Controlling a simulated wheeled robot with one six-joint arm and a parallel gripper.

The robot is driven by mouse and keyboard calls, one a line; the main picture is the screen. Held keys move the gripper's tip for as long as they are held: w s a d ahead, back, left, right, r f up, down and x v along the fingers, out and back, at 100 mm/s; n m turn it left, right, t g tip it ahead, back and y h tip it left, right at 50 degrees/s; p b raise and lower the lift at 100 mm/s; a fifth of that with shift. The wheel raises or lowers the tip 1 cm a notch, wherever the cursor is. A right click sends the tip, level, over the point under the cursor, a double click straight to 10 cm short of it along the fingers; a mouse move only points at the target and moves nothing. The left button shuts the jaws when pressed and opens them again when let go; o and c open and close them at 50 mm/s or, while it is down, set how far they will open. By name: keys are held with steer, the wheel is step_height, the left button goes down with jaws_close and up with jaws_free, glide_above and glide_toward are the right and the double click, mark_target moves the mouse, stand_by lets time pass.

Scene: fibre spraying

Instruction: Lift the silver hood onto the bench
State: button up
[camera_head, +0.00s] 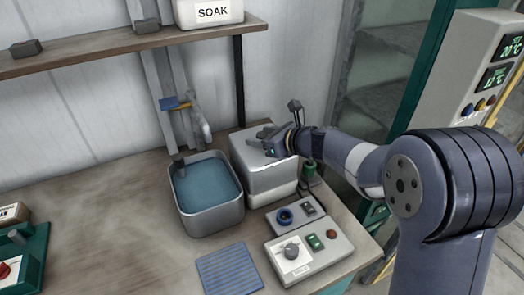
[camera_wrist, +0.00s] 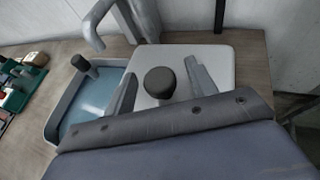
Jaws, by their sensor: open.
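The silver hood (camera_head: 268,178) is a box-shaped metal cover at the back of the bench (camera_head: 120,225), right of the water basin. It sits over a white base (camera_head: 272,195). In the wrist view its pale flat top (camera_wrist: 218,72) fills the middle, with a dark round knob (camera_wrist: 160,82) on it. My gripper (camera_head: 262,140) is just above the hood's top. In the wrist view my open gripper (camera_wrist: 160,72) has one finger on each side of the knob, with gaps visible. I cannot tell whether the fingertips touch the top.
A steel basin of blue water (camera_head: 207,190) stands close left of the hood, under a tap (camera_head: 200,125). A shelf (camera_head: 100,45) hangs above. Bare bench lies left of the basin.

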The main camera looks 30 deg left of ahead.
steer(key=shift+w+a, duration=0.1)
steer(key=shift+a, duration=0.05)
steer(key=shift+c, duration=0.4)
jaws_close()
